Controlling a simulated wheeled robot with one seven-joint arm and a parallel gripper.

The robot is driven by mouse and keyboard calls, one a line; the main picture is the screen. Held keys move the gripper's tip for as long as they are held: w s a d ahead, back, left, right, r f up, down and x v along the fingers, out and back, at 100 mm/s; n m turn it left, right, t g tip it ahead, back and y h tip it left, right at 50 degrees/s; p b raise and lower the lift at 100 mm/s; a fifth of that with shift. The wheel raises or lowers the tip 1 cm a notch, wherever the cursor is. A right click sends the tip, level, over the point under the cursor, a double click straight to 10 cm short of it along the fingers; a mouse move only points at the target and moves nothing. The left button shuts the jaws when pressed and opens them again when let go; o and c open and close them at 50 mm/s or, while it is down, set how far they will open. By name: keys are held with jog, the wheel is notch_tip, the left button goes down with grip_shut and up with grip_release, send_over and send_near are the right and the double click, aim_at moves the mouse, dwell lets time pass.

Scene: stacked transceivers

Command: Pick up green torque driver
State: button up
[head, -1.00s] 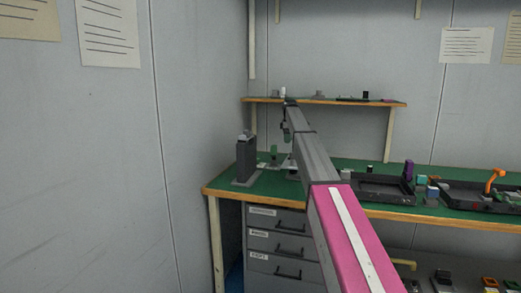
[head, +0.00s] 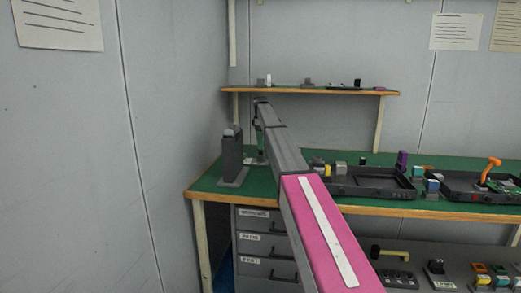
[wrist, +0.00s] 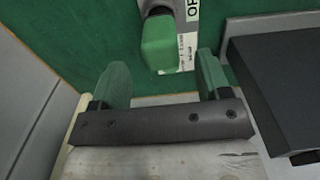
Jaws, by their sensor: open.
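The green torque driver (wrist: 158,45) shows in the wrist view as a green block-like end with a grey part above it, cut off by the top edge. My gripper (wrist: 162,70) is open, with green-faced fingers on either side below the driver's green end. The driver is beyond the fingertips, roughly between their lines, and I see no contact. In the head view my arm reaches to the left end of the green bench, and its wrist and the driver are too small and overlapped to tell apart.
A tall dark grey stand (head: 232,158) is on the bench's left end, close to my arm's end. A white printed label (wrist: 188,45) lies beside the driver. A dark block (wrist: 280,80) is at the right of the wrist view. Black trays (head: 370,192) are right. A shelf (head: 310,91) hangs behind.

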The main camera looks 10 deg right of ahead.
aim_at(261, 143)
jog(key=shift+s+f, duration=0.1)
jog(key=shift+f, duration=2.6)
grip_shut()
jog(key=shift+r, duration=0.1)
jog(key=shift+r, duration=0.1)
notch_tip(261, 143, up, 10)
jog(key=shift+f, duration=0.1)
